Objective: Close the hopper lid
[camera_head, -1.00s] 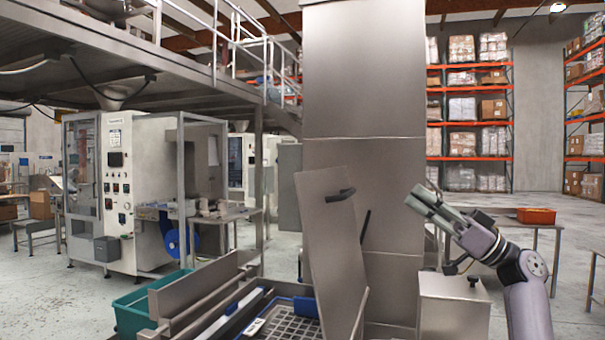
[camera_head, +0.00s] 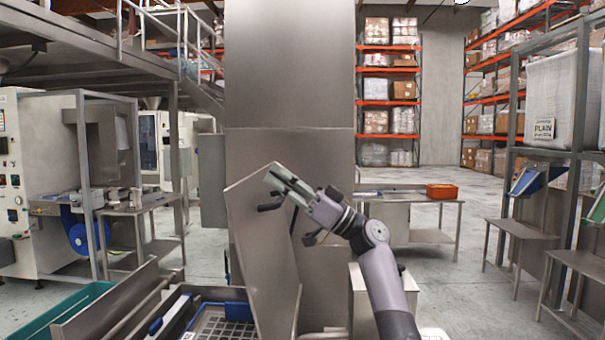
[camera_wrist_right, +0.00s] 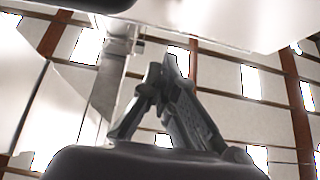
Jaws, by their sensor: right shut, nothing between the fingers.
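The hopper lid (camera_head: 265,260) is a flat steel panel standing raised and leaning, with a black handle (camera_head: 270,207) near its top. Below and left of it is the hopper opening with a grid (camera_head: 225,328). My right gripper (camera_head: 273,178) is shut and empty, with its fingertips by the lid's upper right edge, just above the handle. I cannot tell whether they touch the lid. In the right wrist view the shut fingers (camera_wrist_right: 162,80) point upward, close to pale steel surfaces. My left gripper is out of view.
A tall steel column (camera_head: 290,90) stands right behind the lid. A steel box (camera_head: 370,295) is under my right arm. A teal bin (camera_head: 65,312) is at the lower left. A table with an orange bin (camera_head: 440,191) stands behind on the right.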

